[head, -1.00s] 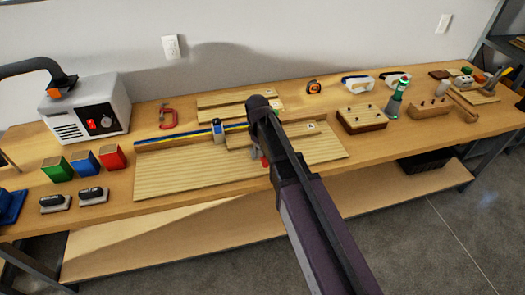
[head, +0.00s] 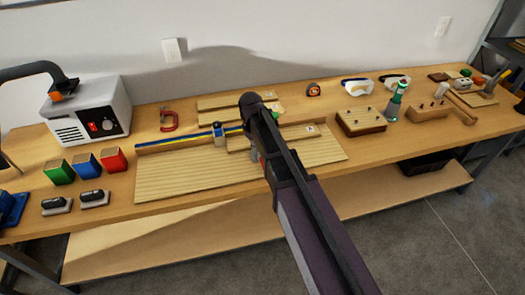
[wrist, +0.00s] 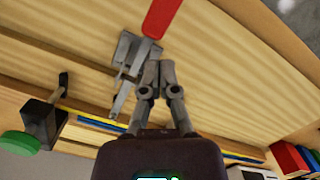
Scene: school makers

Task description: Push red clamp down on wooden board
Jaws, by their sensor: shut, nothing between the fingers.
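The red clamp handle (wrist: 160,18) shows at the top of the wrist view, joined to grey metal clamp parts (wrist: 130,60). The clamp is on the wooden board (wrist: 225,70). My gripper (wrist: 160,72) is shut and empty, with its fingertips close beside the metal parts and just short of the red handle; I cannot tell whether they touch. In the head view the board (head: 190,180) lies at the middle of the workbench. There my arm covers nearly all of the clamp, and my fingertips are hidden.
A blue and yellow strip (head: 180,141) runs along the board's back edge. A red C-clamp (head: 169,120) lies behind it. Green (head: 59,172), blue and red blocks stand left of the board. A dark-based wooden block (head: 360,121) and a green bottle (head: 395,103) stand to the right.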

